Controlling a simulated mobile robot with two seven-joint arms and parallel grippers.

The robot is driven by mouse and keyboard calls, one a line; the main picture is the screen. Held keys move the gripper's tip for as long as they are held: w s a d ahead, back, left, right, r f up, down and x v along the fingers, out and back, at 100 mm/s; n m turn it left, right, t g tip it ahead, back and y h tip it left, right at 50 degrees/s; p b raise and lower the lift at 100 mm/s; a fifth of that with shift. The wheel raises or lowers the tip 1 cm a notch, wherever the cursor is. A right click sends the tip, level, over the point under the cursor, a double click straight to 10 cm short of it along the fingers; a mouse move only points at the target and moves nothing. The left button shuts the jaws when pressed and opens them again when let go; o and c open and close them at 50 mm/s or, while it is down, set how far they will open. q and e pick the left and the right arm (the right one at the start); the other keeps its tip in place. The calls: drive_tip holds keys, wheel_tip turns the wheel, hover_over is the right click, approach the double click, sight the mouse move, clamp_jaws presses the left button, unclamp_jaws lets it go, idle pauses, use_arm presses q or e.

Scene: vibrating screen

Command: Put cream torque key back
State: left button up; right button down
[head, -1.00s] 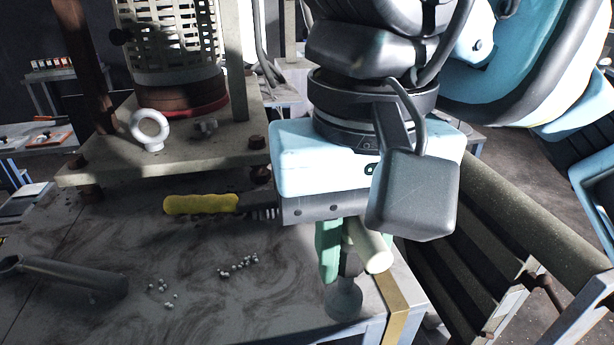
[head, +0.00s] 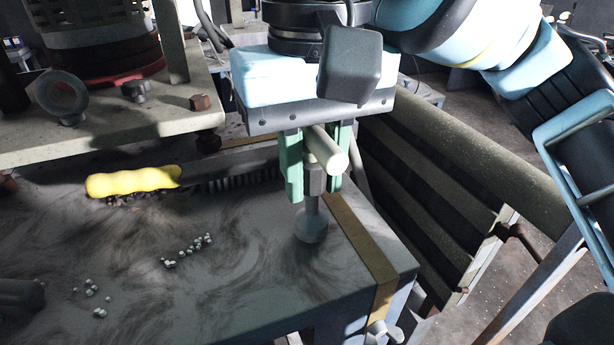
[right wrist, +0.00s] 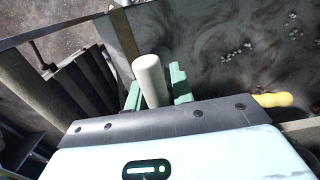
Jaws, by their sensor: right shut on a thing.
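The cream torque key has a cream crossbar handle (head: 326,150) and a grey shaft with a wide round foot (head: 311,226). My right gripper (head: 314,184) has its green fingers shut on the key just below and around the handle. The key is upright over the right part of the grey table top, left of the brass strip. I cannot tell whether its foot touches the table. In the right wrist view the cream handle (right wrist: 151,80) shows between the green fingers; the shaft is hidden there. My left gripper is not in view.
A yellow-handled brush (head: 134,181) lies on the table (head: 240,290), left of the key. Small pale balls (head: 188,250) lie scattered in front of it. A machine plate (head: 110,130) with bolts overhangs at the back left. Slatted railings (head: 440,190) stand right of the table.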

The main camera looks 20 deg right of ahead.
drive_tip(key=shift+f, duration=0.5)
drive_tip(key=shift+r, duration=0.25)
drive_tip(key=shift+f, duration=0.15)
drive_tip(key=c, duration=1.2)
unclamp_jaws()
drive_tip(key=shift+f, duration=0.1)
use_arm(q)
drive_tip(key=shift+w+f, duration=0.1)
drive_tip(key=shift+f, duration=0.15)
